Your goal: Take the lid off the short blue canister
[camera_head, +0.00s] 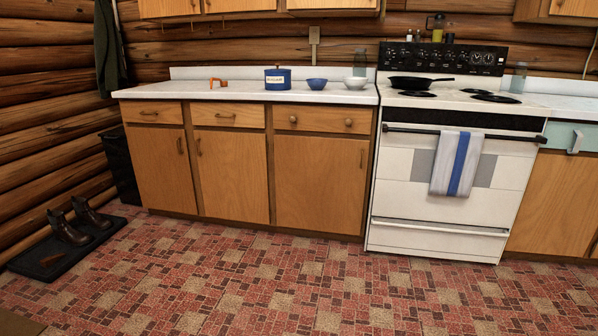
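The short blue canister (277,81) stands upright on the white countertop, with a pale label on its front. Its lid (277,69) sits on top, with a small knob showing. A blue bowl (317,84) stands just to its right and an orange object (217,83) lies to its left, both apart from it. Neither of my grippers is in view, and nothing touches the canister.
The white countertop (150,91) runs above wooden cabinets (231,175). A white stove (450,190) carries a black pan (412,83). Boots (90,213) stand at left.

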